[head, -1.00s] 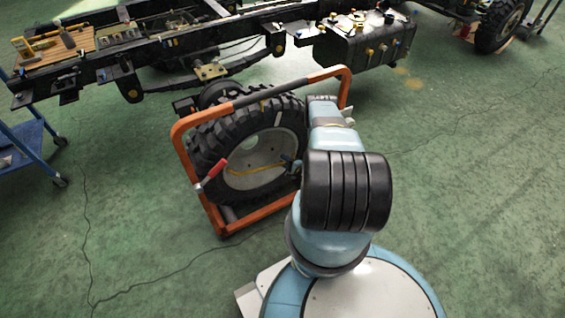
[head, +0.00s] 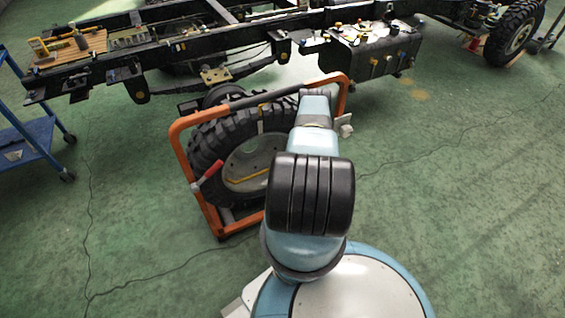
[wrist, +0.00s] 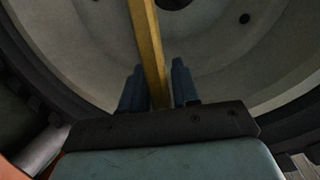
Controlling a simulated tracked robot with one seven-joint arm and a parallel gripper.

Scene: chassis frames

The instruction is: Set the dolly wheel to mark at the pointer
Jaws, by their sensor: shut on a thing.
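The dolly wheel (head: 200,150), a black knobbly tyre on a pale disc, stands upright inside the orange dolly frame (head: 180,140). A pale mark (head: 261,126) crosses the upper tyre. It appears close below a small yellow piece on the top bar, likely the pointer (head: 262,106); exact alignment is too small to tell. A yellow bar (head: 250,177) lies across the disc and also shows in the wrist view (wrist: 147,40). My gripper (wrist: 157,85) is shut on the yellow bar, its blue fingers on either side. My arm hides the gripper and the wheel's right side in the head view.
A red-handled lever (head: 208,176) sits at the frame's left side. A truck chassis (head: 160,55) stands behind the dolly. A blue cart (head: 35,140) is at the left edge. The green floor at the right is clear.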

